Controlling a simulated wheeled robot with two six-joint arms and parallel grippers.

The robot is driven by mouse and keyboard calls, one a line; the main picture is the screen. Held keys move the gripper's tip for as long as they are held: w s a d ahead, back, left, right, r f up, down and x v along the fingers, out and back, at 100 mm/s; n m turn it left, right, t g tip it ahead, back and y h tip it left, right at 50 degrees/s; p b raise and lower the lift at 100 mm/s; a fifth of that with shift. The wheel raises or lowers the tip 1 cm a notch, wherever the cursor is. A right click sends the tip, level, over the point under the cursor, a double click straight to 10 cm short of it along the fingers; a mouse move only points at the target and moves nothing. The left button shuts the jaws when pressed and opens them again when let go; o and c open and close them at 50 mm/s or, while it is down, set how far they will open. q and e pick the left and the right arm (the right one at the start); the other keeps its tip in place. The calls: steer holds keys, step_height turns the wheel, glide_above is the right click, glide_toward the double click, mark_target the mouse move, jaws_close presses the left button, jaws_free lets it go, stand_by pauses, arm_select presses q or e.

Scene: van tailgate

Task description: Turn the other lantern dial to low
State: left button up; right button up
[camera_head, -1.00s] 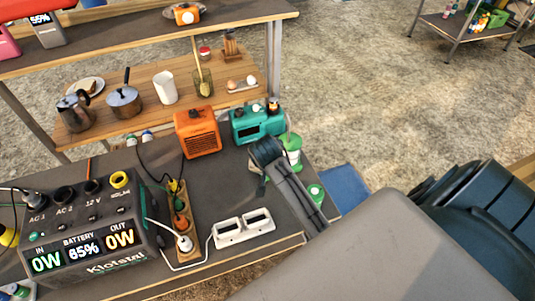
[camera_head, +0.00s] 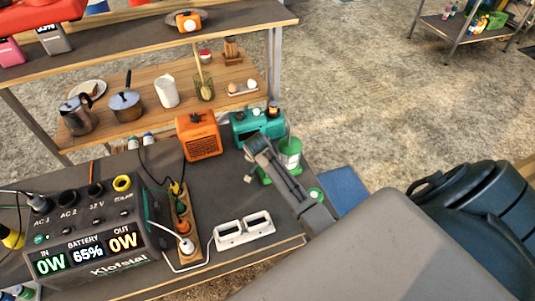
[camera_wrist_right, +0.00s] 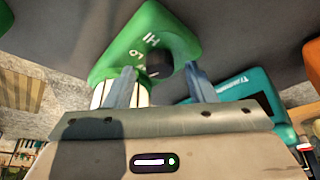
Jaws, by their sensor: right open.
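A green lantern (camera_wrist_right: 140,40) with a dark round dial (camera_wrist_right: 158,64) and "HI" and "LO" marks fills the upper middle of the right wrist view. My right gripper (camera_wrist_right: 160,85) is open, with one finger on each side of the dial. Whether the fingers touch it, and which mark it points to, I cannot tell. In the head view a green and white lantern (camera_head: 291,153) stands just right of my right gripper (camera_head: 252,146), which partly hides it. My left gripper is not in view.
An orange heater (camera_head: 198,135) and a teal radio (camera_head: 258,122) stand behind the gripper.

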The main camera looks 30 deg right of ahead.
steer(key=shift+w+d+f, duration=0.1)
steer(key=shift+d+f, duration=0.05)
steer(key=shift+f, duration=0.3)
steer(key=c, duration=1)
steer(key=shift+r+m, duration=0.1)
steer(key=shift+m, duration=0.2)
steer(key=m+g+p, duration=0.1)
steer(key=m, duration=0.1)
steer(key=shift+w+m, duration=0.15)
steer(key=shift+m, duration=0.15)
steer(key=shift+w+m+g+h, duration=0.15)
steer(key=shift+m+g, duration=0.35)
steer(key=shift+m, duration=0.65)
steer(key=shift+s+m+g+h, duration=0.1)
steer(key=shift+m+g+h, duration=0.3)
steer(key=shift+m, duration=0.75)
